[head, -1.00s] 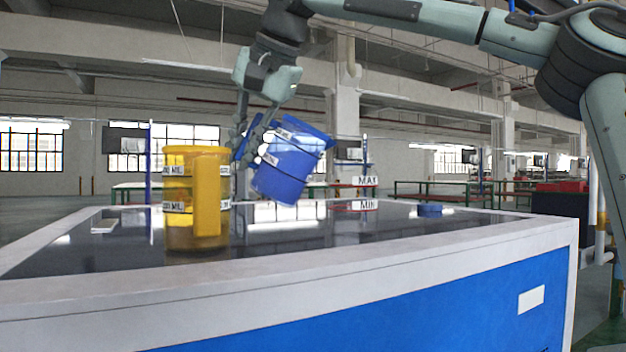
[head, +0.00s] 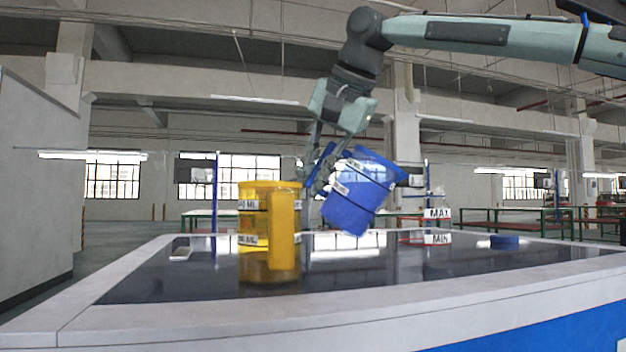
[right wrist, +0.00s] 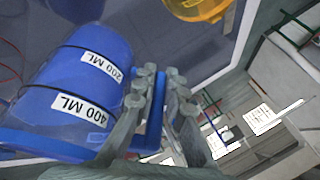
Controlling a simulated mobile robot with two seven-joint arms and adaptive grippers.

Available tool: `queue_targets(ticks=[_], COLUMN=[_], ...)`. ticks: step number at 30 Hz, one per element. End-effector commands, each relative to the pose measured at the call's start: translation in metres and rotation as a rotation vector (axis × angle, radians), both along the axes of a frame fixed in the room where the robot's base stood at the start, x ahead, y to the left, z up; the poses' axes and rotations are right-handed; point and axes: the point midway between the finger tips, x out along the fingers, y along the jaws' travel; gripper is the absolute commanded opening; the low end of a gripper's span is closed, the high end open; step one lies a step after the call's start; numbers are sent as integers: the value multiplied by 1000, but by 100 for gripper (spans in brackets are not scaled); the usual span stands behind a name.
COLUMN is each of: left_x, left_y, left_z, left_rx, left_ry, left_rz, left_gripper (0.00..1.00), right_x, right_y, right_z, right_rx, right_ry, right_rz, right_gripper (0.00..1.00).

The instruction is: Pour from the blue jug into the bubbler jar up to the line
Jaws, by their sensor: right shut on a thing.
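The blue jug (head: 352,208) hangs tilted above the dark table top in the head view. My right gripper (head: 315,180) is shut on its handle, left of the jug's body. In the right wrist view, the jug (right wrist: 60,85) shows 200 ML and 400 ML labels, and the gripper fingers (right wrist: 158,85) close around the blue handle. The bubbler jar (head: 437,226) appears to be the clear vessel with MAX and MIN labels, standing on the table right of the jug. Its walls and liquid level cannot be made out. My left gripper is not in view.
A yellow jug (head: 258,218) stands on the table left of the blue jug. A blue round cap (head: 505,241) lies on the right, and a small pale object (head: 181,251) lies at the far left. The table has a raised pale rim (head: 300,310).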

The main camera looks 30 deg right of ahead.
Motion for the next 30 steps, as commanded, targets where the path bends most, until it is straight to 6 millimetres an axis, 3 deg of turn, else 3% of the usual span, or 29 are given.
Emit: queue_targets(ticks=[18, 30], left_x=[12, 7], left_y=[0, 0], left_z=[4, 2], left_rx=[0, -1], left_ry=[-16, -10], left_rz=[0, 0], left_gripper=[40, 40], right_x=[0, -1], right_y=[0, 0], right_z=[9, 14], right_rx=[31, 52], right_ry=[-41, -65], right_rz=[1, 0], right_gripper=[0, 0])
